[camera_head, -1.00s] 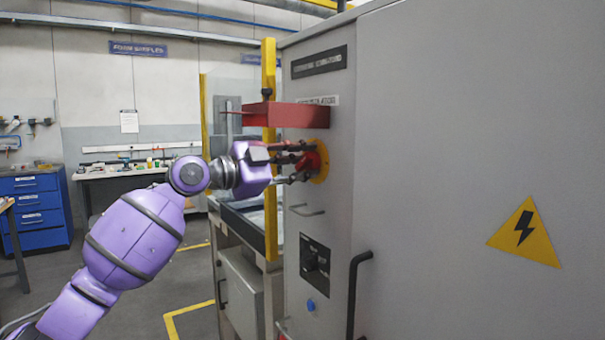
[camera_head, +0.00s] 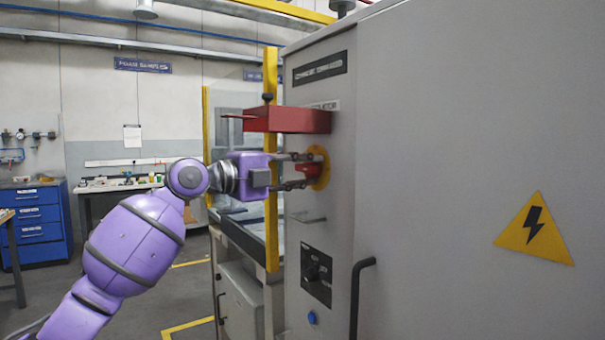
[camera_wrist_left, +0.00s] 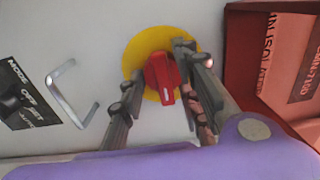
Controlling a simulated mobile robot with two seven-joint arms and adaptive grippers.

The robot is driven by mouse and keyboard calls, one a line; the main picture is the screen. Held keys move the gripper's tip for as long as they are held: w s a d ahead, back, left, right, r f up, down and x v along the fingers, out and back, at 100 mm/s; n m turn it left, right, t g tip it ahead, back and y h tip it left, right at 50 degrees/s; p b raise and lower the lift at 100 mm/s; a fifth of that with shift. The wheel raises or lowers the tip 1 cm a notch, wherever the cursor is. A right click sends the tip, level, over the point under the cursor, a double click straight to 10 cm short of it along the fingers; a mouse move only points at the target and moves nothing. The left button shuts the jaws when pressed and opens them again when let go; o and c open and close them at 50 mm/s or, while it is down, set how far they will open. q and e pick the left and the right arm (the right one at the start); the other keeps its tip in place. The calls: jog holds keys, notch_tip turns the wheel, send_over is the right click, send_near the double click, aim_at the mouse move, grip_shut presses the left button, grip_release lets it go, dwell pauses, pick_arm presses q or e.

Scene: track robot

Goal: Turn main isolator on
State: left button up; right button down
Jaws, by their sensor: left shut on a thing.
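The main isolator is a red rotary handle (camera_head: 312,170) on a round yellow plate (camera_head: 323,160), on the grey cabinet's narrow face. My left gripper (camera_head: 307,171) reaches it from the left, one finger above and one below the handle. In the left wrist view the red handle (camera_wrist_left: 160,75) sits between the two fingers, in front of the yellow plate (camera_wrist_left: 140,50). The gripper is shut on the handle, though finger contact is hard to see. My right gripper is not in view.
A red box-like guard (camera_head: 288,120) juts out just above the isolator. Below are a thin metal handle (camera_wrist_left: 72,95), a black selector switch (camera_head: 316,273) and a blue button (camera_head: 312,318). A yellow post (camera_head: 271,225) stands close behind my left wrist.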

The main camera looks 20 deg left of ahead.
pick_arm(q)
jog(key=shift+d+f, duration=0.1)
jog(key=shift+f, duration=0.5)
jog(key=o, duration=1)
jog(key=shift+r, duration=0.15)
jog(key=shift+r, duration=0.15)
jog(key=v, duration=1.2)
